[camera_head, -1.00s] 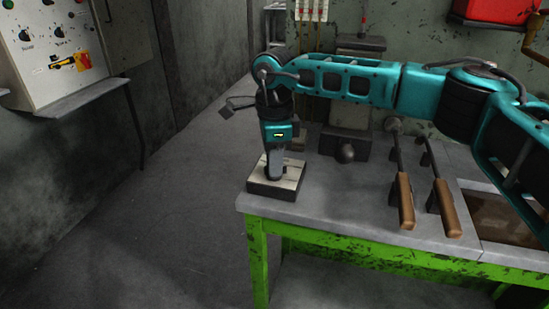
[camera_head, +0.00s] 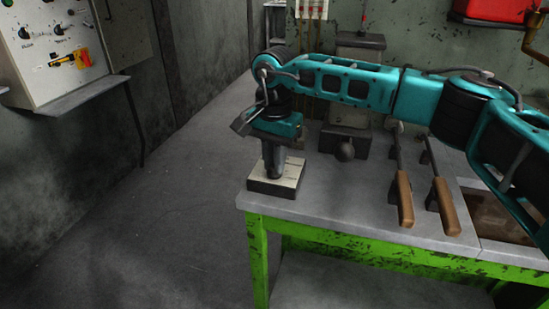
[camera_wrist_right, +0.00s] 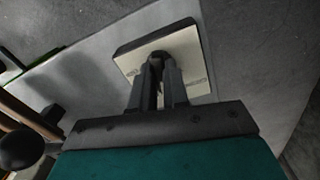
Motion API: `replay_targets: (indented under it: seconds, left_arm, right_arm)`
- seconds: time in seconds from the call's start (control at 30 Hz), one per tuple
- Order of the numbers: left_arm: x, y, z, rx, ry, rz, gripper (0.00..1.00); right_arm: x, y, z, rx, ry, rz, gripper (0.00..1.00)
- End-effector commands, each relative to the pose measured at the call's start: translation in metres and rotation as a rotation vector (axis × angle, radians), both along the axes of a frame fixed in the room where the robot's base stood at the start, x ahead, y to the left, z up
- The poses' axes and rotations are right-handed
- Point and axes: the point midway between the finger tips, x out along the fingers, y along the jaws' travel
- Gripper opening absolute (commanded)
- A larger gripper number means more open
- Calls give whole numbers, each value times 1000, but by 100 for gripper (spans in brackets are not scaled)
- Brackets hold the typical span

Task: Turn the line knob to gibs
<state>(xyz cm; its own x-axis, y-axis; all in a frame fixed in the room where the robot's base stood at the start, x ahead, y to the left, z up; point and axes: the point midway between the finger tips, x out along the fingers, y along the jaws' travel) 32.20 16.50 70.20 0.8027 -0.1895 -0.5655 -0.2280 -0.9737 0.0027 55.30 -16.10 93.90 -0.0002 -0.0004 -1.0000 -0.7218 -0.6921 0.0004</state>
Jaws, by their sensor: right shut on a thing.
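The line knob (camera_wrist_right: 160,58) is a dark round knob on a small block with a pale top plate (camera_head: 284,183), at the near left corner of the bench. My right gripper (camera_head: 272,176) points down over the block and is shut on the knob. The fingers (camera_wrist_right: 158,75) close around the knob in the right wrist view. Small lettering shows on the plate in that view, but I cannot read it or tell which mark the knob points to. My left gripper is not in view.
The grey bench (camera_head: 330,202) has a green frame. A control panel (camera_head: 50,50) hangs on the left wall. The floor at left is clear.

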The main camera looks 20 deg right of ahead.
Motion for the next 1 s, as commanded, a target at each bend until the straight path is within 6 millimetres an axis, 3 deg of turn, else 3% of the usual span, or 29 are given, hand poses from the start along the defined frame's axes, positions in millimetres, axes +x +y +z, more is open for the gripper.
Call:
replay_targets:
  seconds: [0.4, 0.97, 1.0]
  left_arm:
    - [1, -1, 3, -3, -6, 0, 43]
    - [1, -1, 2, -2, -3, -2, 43]
    - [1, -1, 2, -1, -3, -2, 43]
  right_arm:
    - [0, 1, 1, 2, -1, 188, 0]
    - [0, 1, 1, 2, -1, 214, 0]
    - [0, 1, 1, 2, -1, 213, 19]
